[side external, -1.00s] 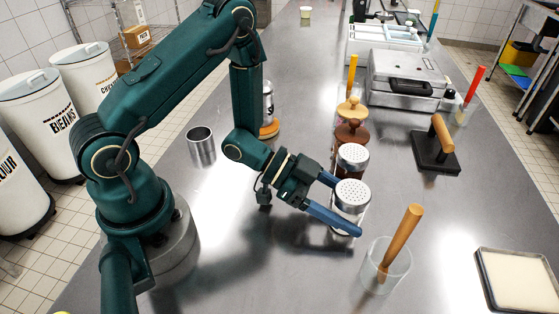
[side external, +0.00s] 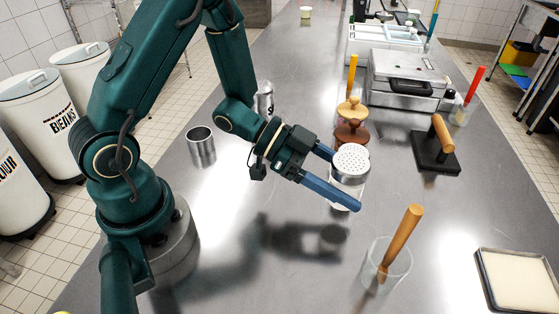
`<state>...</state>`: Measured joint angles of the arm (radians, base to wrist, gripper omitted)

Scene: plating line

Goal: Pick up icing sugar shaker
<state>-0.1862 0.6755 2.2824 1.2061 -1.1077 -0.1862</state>
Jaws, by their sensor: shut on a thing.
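The icing sugar shaker (side external: 350,163) has a silver perforated lid and a pale body. My gripper (side external: 345,180) is shut on it, with one blue finger on either side. The shaker is upright and held above the table, with a shadow on the steel below and to its left.
A clear cup with a wooden-handled tool (side external: 401,243) stands in front, to the right. Wooden-knobbed items (side external: 352,122) stand close behind the shaker. A black press (side external: 437,150) is at right, a pale tray (side external: 517,281) at front right. A metal cup (side external: 202,146) stands left.

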